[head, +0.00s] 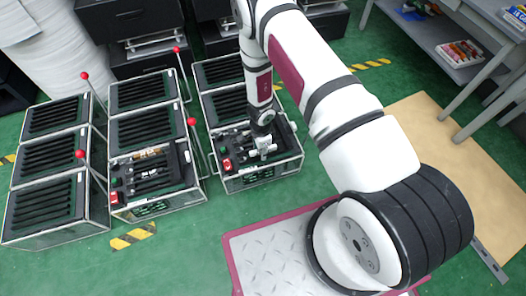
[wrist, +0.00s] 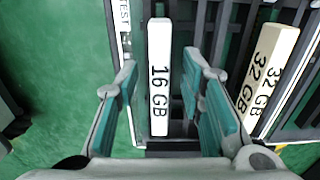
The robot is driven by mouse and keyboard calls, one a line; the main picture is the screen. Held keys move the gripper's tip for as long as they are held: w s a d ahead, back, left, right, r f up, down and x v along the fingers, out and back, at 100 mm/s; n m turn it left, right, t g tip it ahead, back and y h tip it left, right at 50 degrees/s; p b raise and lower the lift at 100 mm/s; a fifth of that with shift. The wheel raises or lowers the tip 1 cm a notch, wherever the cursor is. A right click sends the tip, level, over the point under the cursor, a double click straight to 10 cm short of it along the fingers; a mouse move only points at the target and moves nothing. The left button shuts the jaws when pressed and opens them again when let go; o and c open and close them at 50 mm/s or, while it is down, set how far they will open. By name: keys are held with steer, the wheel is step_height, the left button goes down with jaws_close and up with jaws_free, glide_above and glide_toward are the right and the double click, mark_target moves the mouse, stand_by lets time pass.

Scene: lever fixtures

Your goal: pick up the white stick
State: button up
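The white stick (wrist: 159,85), marked "16 GB", stands out in the wrist view over the dark slotted top of a fixture. My gripper (wrist: 160,72) is open, with one teal-padded finger on each side of the stick and a gap on both sides. The wrist view does not show clearly how far down the fingertips reach beside it. In the head view my gripper (head: 263,150) is low over the front of the right-hand fixture row, and I cannot clearly make out the stick there.
A beige stick (wrist: 268,75) marked "32 GB" is right of my right finger. Other fixtures (head: 150,175) with red-knobbed levers stand to the left in the head view. A shelf table (head: 450,45) stands at the right. Green floor lies in front of the fixtures.

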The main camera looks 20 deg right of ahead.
jaws_close()
steer(key=shift+r, duration=0.1)
